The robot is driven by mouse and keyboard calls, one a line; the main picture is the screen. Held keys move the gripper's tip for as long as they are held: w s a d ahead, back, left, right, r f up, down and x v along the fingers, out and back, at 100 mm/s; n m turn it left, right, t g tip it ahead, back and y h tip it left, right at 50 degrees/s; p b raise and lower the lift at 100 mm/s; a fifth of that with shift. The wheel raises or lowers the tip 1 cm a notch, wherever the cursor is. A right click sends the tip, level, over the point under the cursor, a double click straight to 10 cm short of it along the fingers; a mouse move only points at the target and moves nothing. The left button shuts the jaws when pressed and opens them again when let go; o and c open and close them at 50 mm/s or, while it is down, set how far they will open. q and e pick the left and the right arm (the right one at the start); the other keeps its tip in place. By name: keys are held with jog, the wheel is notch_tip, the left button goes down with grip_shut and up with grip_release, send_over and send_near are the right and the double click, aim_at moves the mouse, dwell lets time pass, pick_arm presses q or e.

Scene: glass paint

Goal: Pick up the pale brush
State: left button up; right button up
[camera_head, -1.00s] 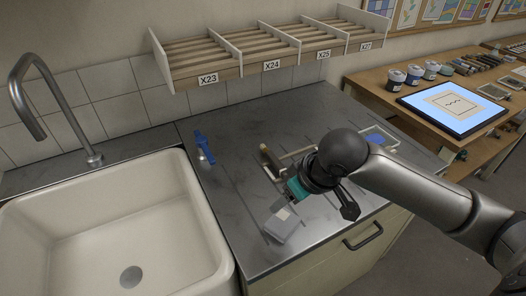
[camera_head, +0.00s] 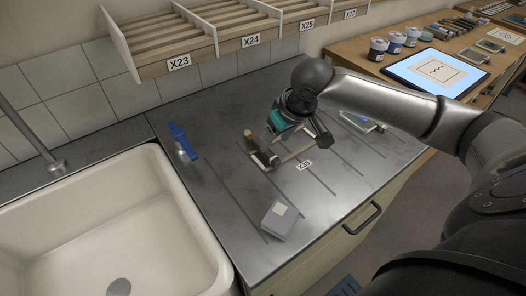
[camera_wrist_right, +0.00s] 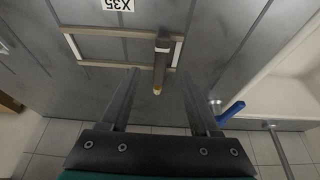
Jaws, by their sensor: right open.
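A brush-like tool (camera_head: 252,142) with a pale tan end and a darker grey-brown body lies across one side of a thin pale frame on the metal counter. It also shows in the right wrist view (camera_wrist_right: 161,62), with its tan end toward my gripper. My right gripper (camera_head: 270,147) is above it, pointing down, and partly hides it in the head view. In the wrist view the two fingers of the right gripper (camera_wrist_right: 158,72) are apart, with the tool in the gap between them as seen from above. Nothing is held. My left gripper is not in view.
A grey box (camera_head: 280,220) sits near the counter's front. An X35 label (camera_head: 304,165) lies by the pale frame (camera_head: 294,155). A slatted rack (camera_head: 215,30) hangs behind.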

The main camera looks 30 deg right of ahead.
aim_at(268, 152)
jog(key=shift+b+x, duration=0.75)
jog(key=shift+x, duration=2.35)
jog(key=shift+a, duration=0.1)
jog(key=shift+c, duration=0.3)
grip_shut()
